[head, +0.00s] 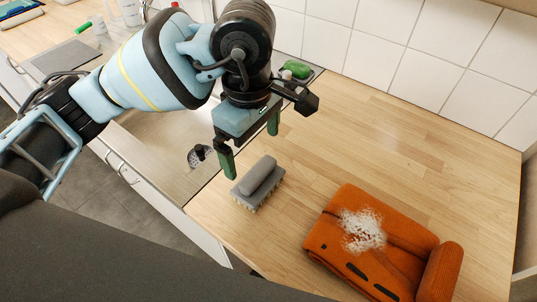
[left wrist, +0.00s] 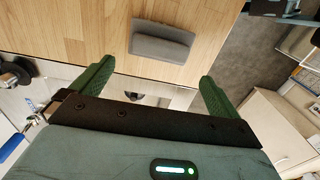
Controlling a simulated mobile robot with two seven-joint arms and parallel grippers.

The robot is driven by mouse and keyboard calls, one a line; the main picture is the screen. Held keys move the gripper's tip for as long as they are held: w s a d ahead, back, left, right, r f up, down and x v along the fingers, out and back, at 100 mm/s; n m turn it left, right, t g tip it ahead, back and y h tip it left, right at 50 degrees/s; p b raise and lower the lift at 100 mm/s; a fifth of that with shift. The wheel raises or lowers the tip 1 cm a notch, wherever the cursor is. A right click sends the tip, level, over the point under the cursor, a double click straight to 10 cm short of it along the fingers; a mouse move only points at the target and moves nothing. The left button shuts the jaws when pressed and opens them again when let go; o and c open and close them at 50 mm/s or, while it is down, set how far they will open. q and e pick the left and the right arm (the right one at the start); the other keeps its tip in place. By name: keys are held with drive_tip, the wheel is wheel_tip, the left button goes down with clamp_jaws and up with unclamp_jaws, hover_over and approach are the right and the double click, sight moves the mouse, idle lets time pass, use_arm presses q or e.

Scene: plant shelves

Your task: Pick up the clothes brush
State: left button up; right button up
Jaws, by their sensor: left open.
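The clothes brush (head: 258,184) is grey, with a rounded handle on top and bristles below. It lies on the wooden counter near the sink edge. In the left wrist view the brush (left wrist: 161,43) shows beyond the fingertips, near the counter's edge. My left gripper (head: 251,148) is open and empty, with its green fingers pointing down. In the head view it is just above and behind the brush, apart from it as far as I can tell. In the left wrist view my left gripper (left wrist: 155,82) has its fingers wide apart. My right gripper is not in view.
A folded orange garment (head: 400,255) with a white fuzzy patch (head: 362,230) lies on the counter (head: 340,130) to the right. A sink (head: 165,140) lies left of the brush. A green sponge (head: 296,69) sits near the tiled wall. The counter's back right is clear.

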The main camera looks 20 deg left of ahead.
sight(258, 171)
use_arm(q)
drive_tip(key=shift+w+d+r, duration=0.1)
drive_tip(key=shift+w+d, duration=0.05)
drive_tip(key=shift+d, duration=0.05)
drive_tip(key=shift+s, duration=0.35)
drive_tip(key=shift+s+f, duration=0.1)
drive_tip(key=shift+f, duration=1.1)
drive_tip(key=shift+d+f, duration=0.1)
drive_tip(key=shift+f, duration=0.15)
drive_tip(key=shift+d+f+p, duration=0.1)
drive_tip(key=shift+f+p, duration=0.2)
drive_tip(key=shift+f, duration=2.05)
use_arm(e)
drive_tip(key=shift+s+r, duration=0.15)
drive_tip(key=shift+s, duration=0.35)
